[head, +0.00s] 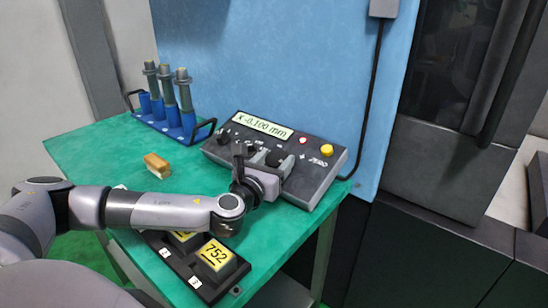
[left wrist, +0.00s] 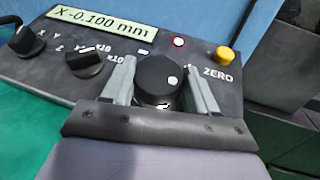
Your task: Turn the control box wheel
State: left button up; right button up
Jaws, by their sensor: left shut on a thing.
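The control box (head: 318,172) is a dark slanted panel on the green table, with a lit display (head: 262,125) reading "X -0.100 mm". Its black wheel (left wrist: 158,80), with a white dot near its right edge, sits between the two fingers of my left gripper (left wrist: 162,88) in the left wrist view. The left gripper is shut on the wheel, one finger at each side. In the head view my left gripper (head: 262,165) reaches over the front of the box and hides most of the wheel. My right gripper is in neither view.
Two smaller black knobs (left wrist: 84,63) and (left wrist: 27,43) sit left of the wheel; a yellow button (head: 327,150) is at the right. A blue rack (head: 160,124) holds tool holders. A tan block (head: 157,165) lies on the table (head: 85,150). A black tray (head: 170,255) holds yellow-labelled pieces.

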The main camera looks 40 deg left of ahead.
pick_arm(q)
jog(key=n+y+p, duration=0.1)
jog(key=n+g+y+p, duration=0.1)
jog(key=n+y+p, duration=0.1)
jog(key=shift+d+r+g, duration=0.15)
jog(key=shift+d+g, duration=0.1)
jog(key=shift+g, duration=0.05)
jog(key=n+g+y+p, duration=0.1)
jog(key=n+y+p, duration=0.1)
jog(key=n+g+y+p, duration=0.2)
jog(key=n+y, duration=0.1)
jog(key=shift+w+d+g, duration=0.15)
jog(key=shift+d+g, duration=0.05)
jog(key=shift+g, duration=0.1)
jog(key=n+g+y+p, duration=0.1)
jog(key=n+g+p, duration=0.1)
jog(key=shift+w+n, duration=0.1)
jog(key=shift+n, duration=0.3)
jog(key=shift+d+n+g+y+p, duration=0.1)
jog(key=shift+n+g+y+p, duration=0.45)
jog(key=shift+n+g, duration=0.4)
jog(key=shift+g, duration=0.25)
jog(key=o, duration=1.1)
jog(key=shift+w, duration=0.1)
jog(key=shift+c, duration=0.2)
jog(key=shift+b+v, duration=0.3)
jog(key=shift+v, duration=3.2)
